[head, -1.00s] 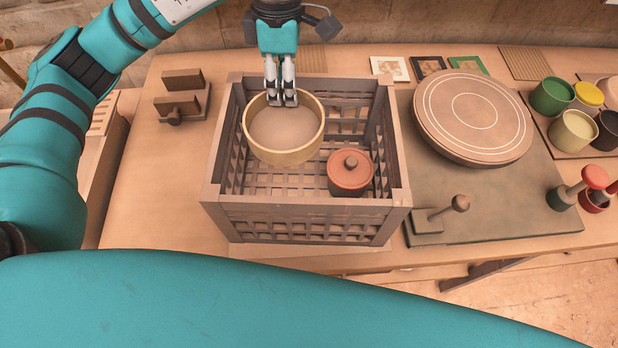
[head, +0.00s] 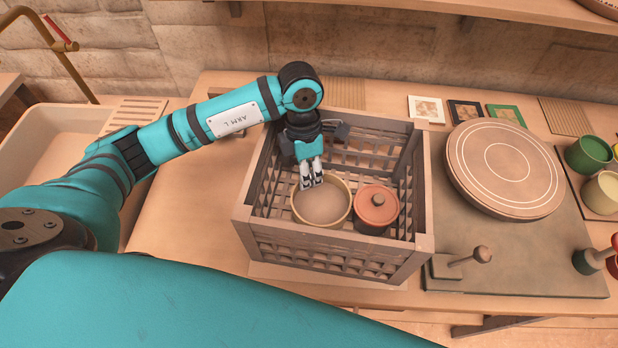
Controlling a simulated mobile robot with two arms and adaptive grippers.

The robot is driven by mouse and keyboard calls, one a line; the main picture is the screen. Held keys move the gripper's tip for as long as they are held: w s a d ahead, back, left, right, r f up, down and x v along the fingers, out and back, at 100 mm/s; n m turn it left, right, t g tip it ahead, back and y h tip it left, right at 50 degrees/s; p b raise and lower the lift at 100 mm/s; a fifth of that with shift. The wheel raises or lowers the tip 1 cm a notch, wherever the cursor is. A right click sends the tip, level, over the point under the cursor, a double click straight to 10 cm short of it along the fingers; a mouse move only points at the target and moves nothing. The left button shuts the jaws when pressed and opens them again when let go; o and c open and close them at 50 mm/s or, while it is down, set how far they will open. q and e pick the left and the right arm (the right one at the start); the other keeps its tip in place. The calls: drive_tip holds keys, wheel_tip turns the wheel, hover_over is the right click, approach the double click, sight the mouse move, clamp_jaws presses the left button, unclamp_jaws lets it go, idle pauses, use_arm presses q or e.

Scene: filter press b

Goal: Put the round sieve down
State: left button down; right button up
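The round sieve (head: 322,207), a pale wooden hoop with a mesh face, is inside the slatted crate (head: 335,242), left of a lidded terracotta pot (head: 377,207). It looks level and low in the crate; whether it touches the crate floor is hidden. My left gripper (head: 312,183) reaches down into the crate from the back, its fingers closed at the sieve's far rim. The fingertips partly cover that rim. My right gripper is not in view.
A round banding wheel (head: 505,168) stands on a dark board right of the crate, with a knobbed handle (head: 470,256) in front. Small framed tiles (head: 465,112) lie behind. Cups (head: 588,154) stand far right. The table left of the crate is clear.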

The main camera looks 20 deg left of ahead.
use_arm(q)
drive_tip(key=shift+f, duration=1.1)
drive_tip(key=c, duration=1.5)
unclamp_jaws()
drive_tip(key=shift+r, duration=0.15)
drive_tip(key=r+b, duration=0.1)
drive_tip(key=r, duration=0.3)
drive_tip(key=w+a+r, duration=0.1)
drive_tip(key=r, duration=0.2)
drive_tip(key=r+b, duration=0.1)
drive_tip(key=r, duration=0.3)
drive_tip(key=shift+w+a+r+b, duration=0.2)
drive_tip(key=shift+w+r+b, duration=0.1)
drive_tip(key=shift+w, duration=0.05)
